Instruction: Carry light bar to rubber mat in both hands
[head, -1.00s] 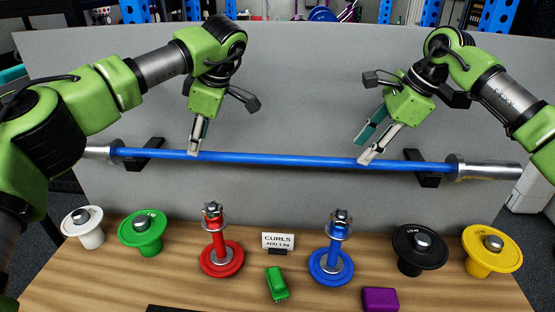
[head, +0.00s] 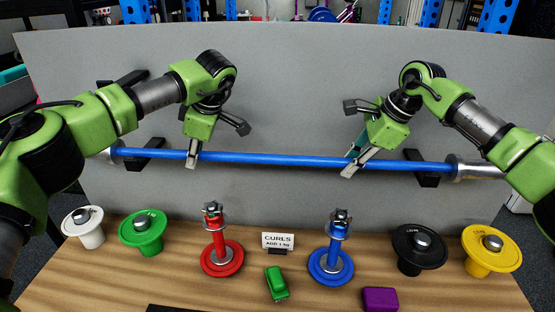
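The light bar, a long blue bar (head: 270,160) with silver ends, lies level across two black brackets, the left bracket (head: 143,155) and the right bracket (head: 428,175), on a grey panel. My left gripper (head: 192,161) is at the bar's left part, a pale fingertip crossing in front of it; its finger gap is hidden. My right gripper (head: 352,164) is at the bar's right part, its pale finger in front of the bar and a teal finger partly behind, spread apart. No rubber mat can be made out for certain.
A wooden bench (head: 205,285) below holds a white weight (head: 83,225), green weight (head: 143,231), red stand (head: 222,258), blue stand (head: 331,264), black weight (head: 420,247) and yellow weight (head: 491,247). A sign (head: 278,241), green block (head: 276,284) and purple block (head: 380,299) are there too.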

